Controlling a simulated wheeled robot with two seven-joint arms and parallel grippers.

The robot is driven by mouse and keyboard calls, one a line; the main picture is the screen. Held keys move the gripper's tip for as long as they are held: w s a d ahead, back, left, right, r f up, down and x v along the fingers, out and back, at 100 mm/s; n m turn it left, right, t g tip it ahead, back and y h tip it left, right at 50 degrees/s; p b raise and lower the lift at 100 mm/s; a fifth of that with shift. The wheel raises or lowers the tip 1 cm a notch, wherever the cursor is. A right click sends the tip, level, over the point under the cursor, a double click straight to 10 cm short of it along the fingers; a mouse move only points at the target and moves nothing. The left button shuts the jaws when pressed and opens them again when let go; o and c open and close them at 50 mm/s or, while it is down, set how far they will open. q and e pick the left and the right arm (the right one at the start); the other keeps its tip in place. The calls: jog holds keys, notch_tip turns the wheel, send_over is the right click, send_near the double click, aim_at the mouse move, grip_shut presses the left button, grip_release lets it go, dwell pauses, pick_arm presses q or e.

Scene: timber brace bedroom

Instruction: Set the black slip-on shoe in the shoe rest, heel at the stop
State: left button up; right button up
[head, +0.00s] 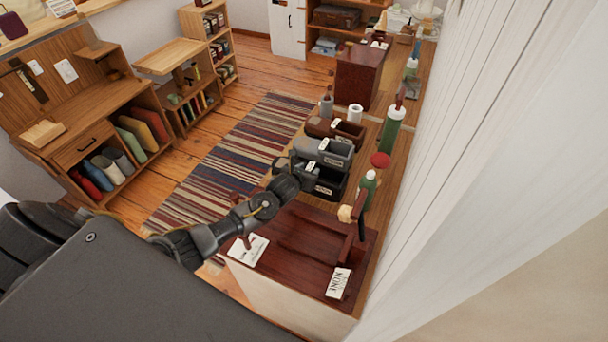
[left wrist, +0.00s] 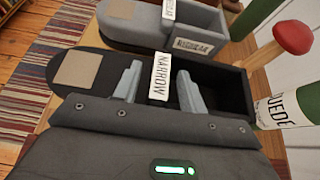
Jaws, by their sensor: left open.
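The black slip-on shoe (head: 331,182) is on the bench top, partly hidden by my left gripper (head: 306,179). In the left wrist view the shoe (left wrist: 225,86) has a boxy part at right, a flat part with a beige patch at left, and a white tag reading NARROW. My left gripper (left wrist: 158,86) is open, its two grey fingers at the shoe's near side with the tag between them. I cannot tell whether they touch it. A dark red-brown wooden shoe rest (head: 300,240) lies nearer, with an upright piece at its right. My right gripper is out of view.
A grey shoe (head: 338,151) and a brown one (head: 349,130) stand beyond the black shoe. Green bottles (head: 392,128), one with a red knob, stand along the right, near the white wall. Cards lie on the shoe rest. A striped rug (head: 225,160) covers the floor at left.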

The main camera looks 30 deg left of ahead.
pick_arm(q)
jog(key=b+v, duration=0.2)
jog(key=v, duration=0.8)
jog(key=shift+s+b, duration=0.4)
jog(key=shift+s, duration=0.05)
